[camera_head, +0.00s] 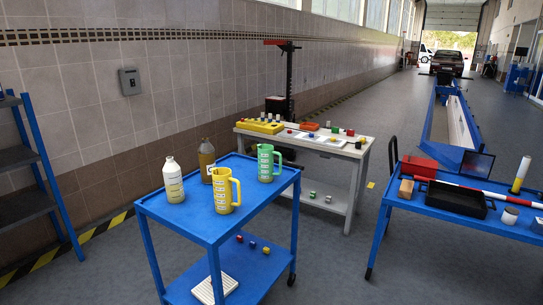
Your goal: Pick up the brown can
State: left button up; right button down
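A brown can-like container (206,158) with a narrow top stands upright at the back of the blue cart (170,216) in the camera_head view. It is behind the yellow jug and right of the white bottle; its lower right part is partly hidden by the jug. Neither of my grippers shows in this view.
A white bottle (173,181), a yellow jug (223,192) and a green jug (266,163) share the cart top. A grey workbench (348,147) stands behind. Another blue cart (430,209) is at the right. Blue shelves (45,170) stand at the left. The cart's front top is clear.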

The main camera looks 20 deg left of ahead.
aim_at(206, 152)
jog(key=z, duration=0.25)
jog(key=i, duration=1.3)
jog(key=u, duration=0.3)
